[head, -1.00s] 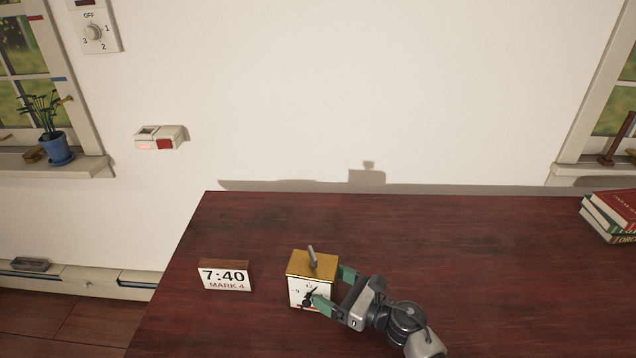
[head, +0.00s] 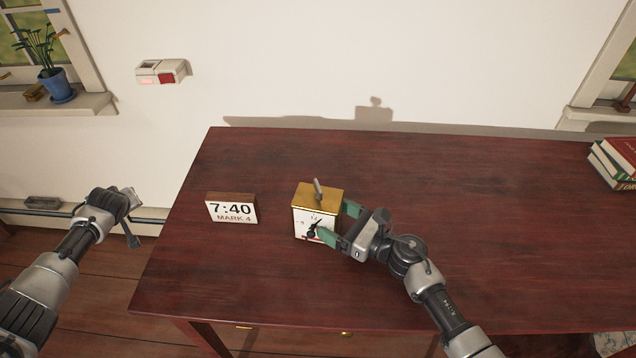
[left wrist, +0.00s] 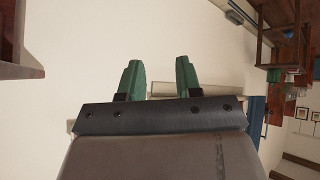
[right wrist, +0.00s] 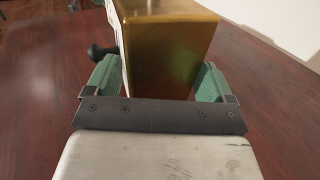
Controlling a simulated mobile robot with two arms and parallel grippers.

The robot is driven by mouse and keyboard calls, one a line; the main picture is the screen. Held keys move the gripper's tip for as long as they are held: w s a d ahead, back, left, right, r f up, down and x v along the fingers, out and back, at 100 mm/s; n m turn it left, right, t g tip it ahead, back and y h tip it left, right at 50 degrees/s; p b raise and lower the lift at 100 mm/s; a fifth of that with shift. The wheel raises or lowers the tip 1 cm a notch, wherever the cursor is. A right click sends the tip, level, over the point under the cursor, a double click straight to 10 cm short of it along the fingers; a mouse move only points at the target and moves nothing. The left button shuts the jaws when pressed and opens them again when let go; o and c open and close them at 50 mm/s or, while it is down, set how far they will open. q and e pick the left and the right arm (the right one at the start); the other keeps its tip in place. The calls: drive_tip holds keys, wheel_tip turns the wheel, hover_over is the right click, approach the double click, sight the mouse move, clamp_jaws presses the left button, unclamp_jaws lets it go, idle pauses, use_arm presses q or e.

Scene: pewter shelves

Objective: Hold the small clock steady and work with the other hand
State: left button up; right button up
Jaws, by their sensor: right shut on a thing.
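The small clock (head: 317,198) stands on the dark red wooden table, a brass-coloured box with a white dial facing the front. A grey lever stands up on its top, and a black knob sticks out of the dial. My right gripper (head: 338,223) is shut on the clock from the right, with green fingers at its front and back. In the right wrist view the clock (right wrist: 168,50) sits between both fingers. My left gripper (left wrist: 158,75) is empty, its fingers apart. In the head view it is left of the table, away from the clock.
A sign (head: 231,208) reading "7:40 MARK 4" stands left of the clock on the table (head: 480,200). Books (head: 615,160) lie at the right end. A wall box with a red button (head: 163,72) and a potted plant (head: 56,84) are at upper left.

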use_arm(q)
drive_tip(key=w+d+r+n+h, duration=0.2)
drive_tip(key=w+d+r, duration=0.6)
drive_tip(key=d+r, duration=0.3)
drive_tip(key=d+r+g+h, duration=0.1)
drive_tip(key=d+r+h, duration=0.35)
drive_tip(key=d, duration=0.85)
drive_tip(key=m+g+y, duration=0.2)
drive_tip(key=m+g, duration=0.4)
drive_tip(key=g, duration=0.1)
approach(318, 186)
wheel_tip(318, 186, down, 10)
drive_tip(key=shift+s+r, duration=0.1)
drive_tip(key=shift+c, duration=0.5)
clamp_jaws()
